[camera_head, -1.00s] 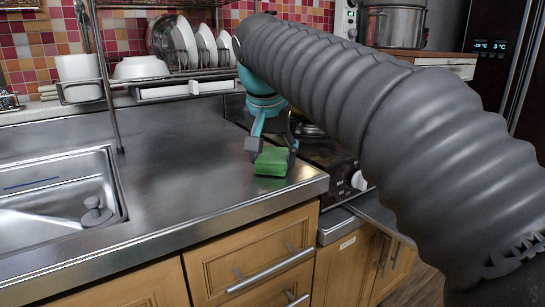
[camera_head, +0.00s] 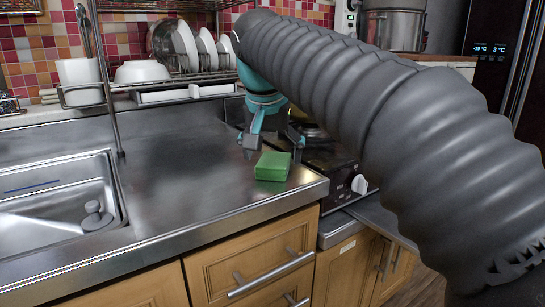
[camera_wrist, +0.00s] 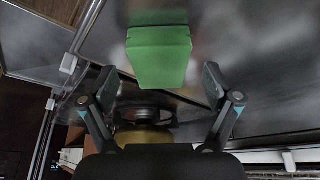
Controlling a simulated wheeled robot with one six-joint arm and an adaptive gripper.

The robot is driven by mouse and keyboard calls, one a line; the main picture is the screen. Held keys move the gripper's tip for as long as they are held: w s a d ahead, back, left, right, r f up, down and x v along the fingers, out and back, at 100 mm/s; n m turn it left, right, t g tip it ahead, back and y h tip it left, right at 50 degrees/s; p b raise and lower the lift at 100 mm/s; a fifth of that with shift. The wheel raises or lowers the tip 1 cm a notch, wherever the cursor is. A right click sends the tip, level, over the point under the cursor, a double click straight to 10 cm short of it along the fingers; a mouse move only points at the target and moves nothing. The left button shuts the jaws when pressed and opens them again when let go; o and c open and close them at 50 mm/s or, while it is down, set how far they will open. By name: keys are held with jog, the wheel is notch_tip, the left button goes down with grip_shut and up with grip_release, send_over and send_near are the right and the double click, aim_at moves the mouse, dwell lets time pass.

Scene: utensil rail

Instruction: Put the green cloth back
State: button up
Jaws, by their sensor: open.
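The green cloth (camera_head: 272,166) looks like a folded block and lies on the steel counter near its right front corner. It also shows in the wrist view (camera_wrist: 158,55), at the top centre, beyond the fingertips. My gripper (camera_head: 272,147) is just above and behind the cloth in the head view. In the wrist view my gripper (camera_wrist: 157,85) has its two fingers spread wide, with nothing held between them. The fingers look clear of the cloth.
The counter (camera_head: 190,185) is bare left of the cloth, up to the sink (camera_head: 60,195). A stove (camera_head: 338,178) stands lower, right of the counter edge. A dish rack (camera_head: 190,75) with plates and bowls is at the back. A thin upright post (camera_head: 110,110) stands beside the sink.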

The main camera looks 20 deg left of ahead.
jog(key=p+v, duration=0.2)
jog(key=v, duration=0.8)
jog(key=shift+r, duration=0.3)
jog(key=shift+s, duration=0.1)
jog(key=s+d+f, duration=0.2)
jog(key=d+f, duration=0.3)
jog(key=d, duration=0.4)
jog(key=s+d+f, duration=0.1)
jog(key=d+f, duration=0.4)
jog(key=d, duration=0.5)
jog(key=s+d+f, duration=0.6)
jog(key=f, duration=0.3)
jog(key=s+d+f+m+t, duration=0.1)
jog(key=s+d+f, duration=0.5)
jog(key=f, duration=0.4)
jog(key=shift+s+f, duration=0.25)
jog(key=shift+s, duration=0.1)
